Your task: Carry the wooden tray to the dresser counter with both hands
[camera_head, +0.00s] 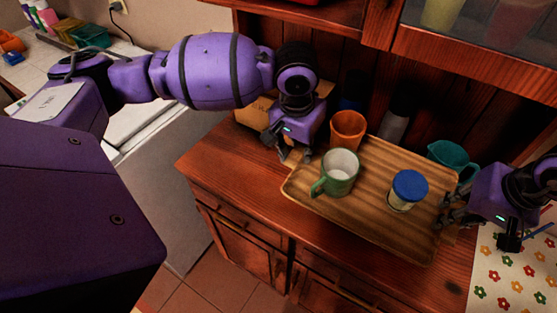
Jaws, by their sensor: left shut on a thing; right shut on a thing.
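The wooden tray (375,220) is over the dresser counter (222,165); I cannot tell whether it rests on the counter or hangs just above it. A green mug (340,172) with a pale inside stands upright on the tray's left part. A jar with a blue lid (408,188) stands upright on its right part. My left gripper (293,156) is shut on the tray at its left edge. My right gripper (447,213) is shut on the tray at its right edge. The grip contacts are partly hidden by the fingers.
An orange cup (348,129) and a teal cup (452,157) are close by the tray's back edge. A grey cylinder (395,123) and a cardboard box (257,113) stand further back. A flowered cloth (512,275) is at right. The counter's left front is bare.

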